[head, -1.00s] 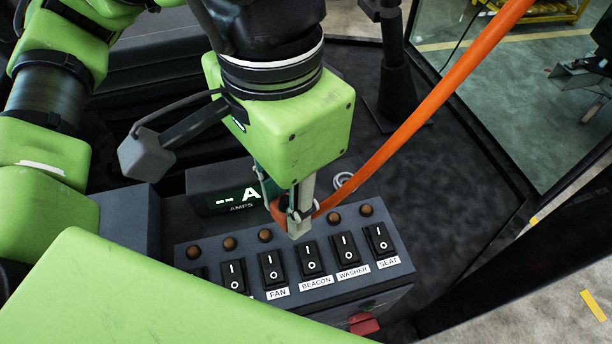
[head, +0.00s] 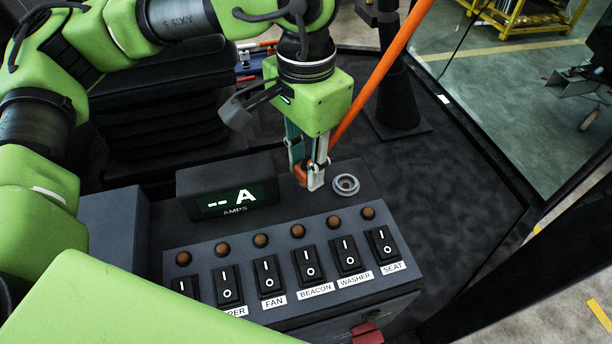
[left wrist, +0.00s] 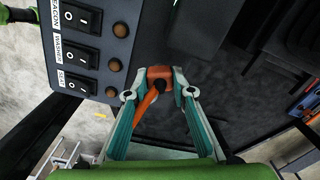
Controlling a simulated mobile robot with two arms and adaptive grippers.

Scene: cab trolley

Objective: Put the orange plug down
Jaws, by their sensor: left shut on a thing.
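The orange plug (left wrist: 160,74) is between the fingertips of my left gripper (left wrist: 158,90) in the left wrist view, with its orange cable running back between the fingers. In the head view, my left gripper (head: 308,180) is shut on the plug (head: 301,170) over the back of the switch panel, between the amps display and a round grey socket (head: 345,185). The plug is mostly hidden by the fingers there. I cannot tell whether it touches the panel. My right gripper is not in view.
The switch panel (head: 180,241) has a row of rocker switches and brown round lamps. The amps display (head: 228,198) reads "-- A". The orange cable (head: 385,68) rises to the upper right. A dark post (head: 396,95) stands behind. Dark floor is clear right of the panel.

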